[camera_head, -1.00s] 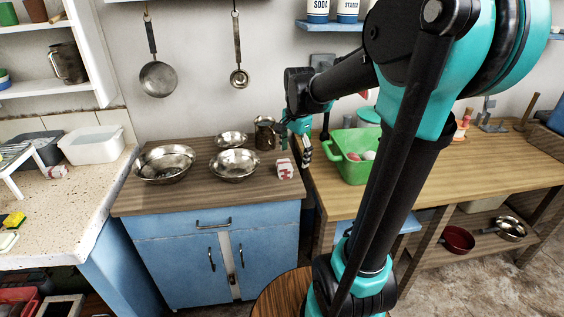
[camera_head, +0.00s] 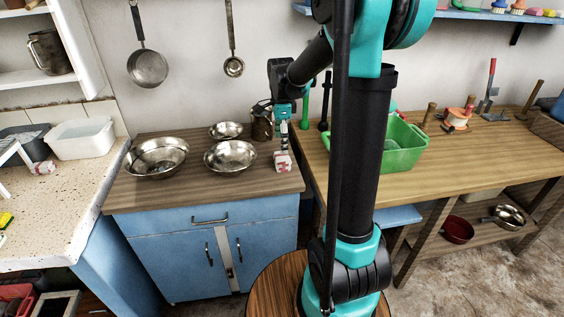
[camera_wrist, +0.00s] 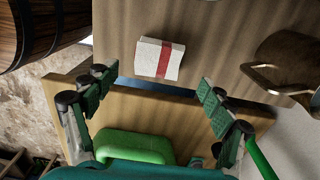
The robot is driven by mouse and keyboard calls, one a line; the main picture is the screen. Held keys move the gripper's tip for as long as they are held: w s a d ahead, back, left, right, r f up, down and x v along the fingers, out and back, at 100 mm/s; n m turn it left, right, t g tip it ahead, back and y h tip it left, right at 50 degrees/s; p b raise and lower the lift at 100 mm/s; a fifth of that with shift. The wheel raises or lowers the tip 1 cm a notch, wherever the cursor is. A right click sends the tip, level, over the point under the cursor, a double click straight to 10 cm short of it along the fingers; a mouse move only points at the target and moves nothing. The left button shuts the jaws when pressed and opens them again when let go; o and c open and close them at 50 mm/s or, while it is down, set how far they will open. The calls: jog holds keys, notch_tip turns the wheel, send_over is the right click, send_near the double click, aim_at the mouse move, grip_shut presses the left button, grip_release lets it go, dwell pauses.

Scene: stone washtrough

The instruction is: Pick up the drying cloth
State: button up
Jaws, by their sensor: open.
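The drying cloth (camera_head: 283,163) is a small folded white cloth with a red stripe. It lies on the brown top of the blue cabinet, near its right edge. In the wrist view the cloth (camera_wrist: 160,59) lies ahead of my fingertips, between their lines and apart from them. My gripper (camera_head: 283,142) points down just above and behind the cloth in the head view, overlapping its top edge there. In the wrist view my gripper (camera_wrist: 152,82) has its two green-padded fingers spread wide with nothing between them.
A metal mug (camera_head: 261,125) stands close behind the cloth. Metal bowls (camera_head: 230,157) stand to its left on the cabinet top (camera_head: 200,192). A green tub (camera_head: 405,157) stands on the wooden bench to the right. A gap separates bench and cabinet.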

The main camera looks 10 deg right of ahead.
aim_at(282, 156)
jog(key=shift+s+d+f, duration=0.1)
jog(key=shift+d+f, duration=0.05)
jog(key=shift+f, duration=3.5)
jog(key=c, duration=1.2)
jog(key=shift+r, duration=0.15)
notch_tip(282, 156, up, 20)
